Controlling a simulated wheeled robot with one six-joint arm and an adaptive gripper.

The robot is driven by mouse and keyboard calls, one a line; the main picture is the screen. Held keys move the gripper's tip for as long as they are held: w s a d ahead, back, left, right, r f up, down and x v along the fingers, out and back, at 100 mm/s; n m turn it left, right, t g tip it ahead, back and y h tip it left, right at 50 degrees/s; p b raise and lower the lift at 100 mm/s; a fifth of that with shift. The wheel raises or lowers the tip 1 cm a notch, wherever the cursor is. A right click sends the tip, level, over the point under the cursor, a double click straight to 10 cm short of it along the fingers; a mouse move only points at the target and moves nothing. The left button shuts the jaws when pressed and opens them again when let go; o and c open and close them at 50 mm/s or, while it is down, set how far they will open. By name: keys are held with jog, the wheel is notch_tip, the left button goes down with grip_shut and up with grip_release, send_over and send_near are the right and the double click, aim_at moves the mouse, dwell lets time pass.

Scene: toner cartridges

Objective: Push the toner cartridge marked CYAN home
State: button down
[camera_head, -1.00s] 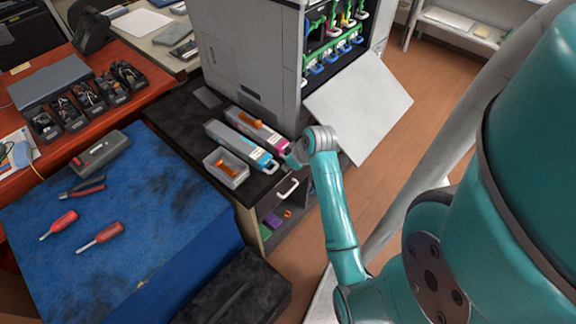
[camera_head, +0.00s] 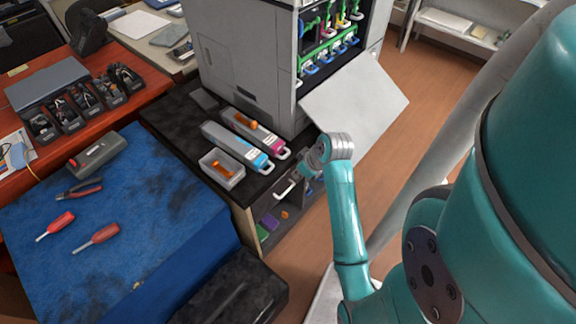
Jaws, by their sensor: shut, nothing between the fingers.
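The printer (camera_head: 232,68) stands open at the back, its pale front cover (camera_head: 357,108) folded down. A row of toner cartridges (camera_head: 332,45) with coloured handles and green levers shows inside, too small to read any marking. A grey cartridge with a cyan end (camera_head: 232,142) lies on the black bench, and one with a magenta end (camera_head: 268,143) lies beside it. Neither label is readable. My gripper (camera_head: 300,174) is shut and empty, past the handle ends of these cartridges and below the open cover. Its fingertips are partly hidden by my wrist.
A white tray (camera_head: 236,182) with an orange item stands in front of the cyan-ended cartridge. The blue mat (camera_head: 150,225) holds screwdrivers and pliers. Floor (camera_head: 392,137) is clear right of the cover.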

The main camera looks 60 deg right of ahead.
jog(key=s, duration=0.3)
jog(key=s+a, duration=0.1)
jog(key=s, duration=0.1)
jog(key=shift+s+a, duration=0.1)
jog(key=shift+s, duration=0.3)
jog(key=c, duration=1.9)
grip_release()
